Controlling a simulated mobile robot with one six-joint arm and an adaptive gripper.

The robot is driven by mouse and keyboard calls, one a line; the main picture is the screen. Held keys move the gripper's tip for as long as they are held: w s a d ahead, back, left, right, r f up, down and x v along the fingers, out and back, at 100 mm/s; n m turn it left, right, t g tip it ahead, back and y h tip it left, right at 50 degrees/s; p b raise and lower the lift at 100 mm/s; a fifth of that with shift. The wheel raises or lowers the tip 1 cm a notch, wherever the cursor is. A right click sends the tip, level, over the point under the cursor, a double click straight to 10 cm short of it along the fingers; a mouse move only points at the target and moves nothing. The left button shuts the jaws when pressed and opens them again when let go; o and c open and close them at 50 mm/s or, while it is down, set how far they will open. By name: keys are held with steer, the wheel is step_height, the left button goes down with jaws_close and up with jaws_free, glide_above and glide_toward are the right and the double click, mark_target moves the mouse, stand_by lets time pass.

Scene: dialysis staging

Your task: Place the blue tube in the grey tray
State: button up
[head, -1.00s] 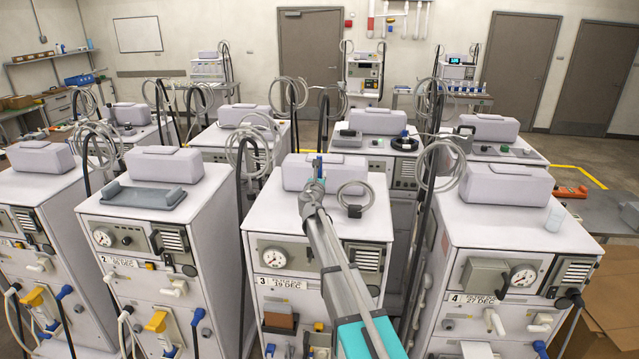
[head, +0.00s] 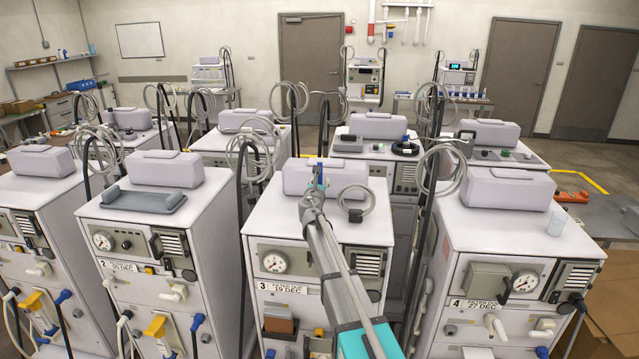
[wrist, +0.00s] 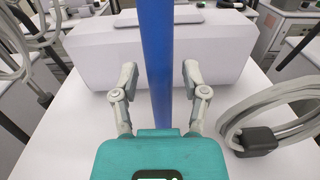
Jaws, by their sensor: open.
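The blue tube (wrist: 157,60) runs upright between the two fingers of my gripper (wrist: 159,82) in the wrist view. The fingers are open, with a gap on each side of the tube. Its lower end is hidden behind the teal gripper housing and its top leaves the picture. In the head view only a small blue bit shows at the tip of my gripper (head: 314,190), over the top of machine 3. The grey tray (head: 143,203) lies on top of machine 2, to the left of my gripper, and looks empty.
A white rounded box (head: 345,177) sits behind my gripper on machine 3. A coiled hose (head: 357,196) lies to its right; it also shows in the wrist view (wrist: 260,135). A looped hose and black post (head: 240,190) stand between machines 2 and 3.

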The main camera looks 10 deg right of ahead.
steer(key=shift+r, duration=0.25)
steer(key=v, duration=1.2)
stand_by(0.4)
steer(key=shift+s+d+f, duration=0.1)
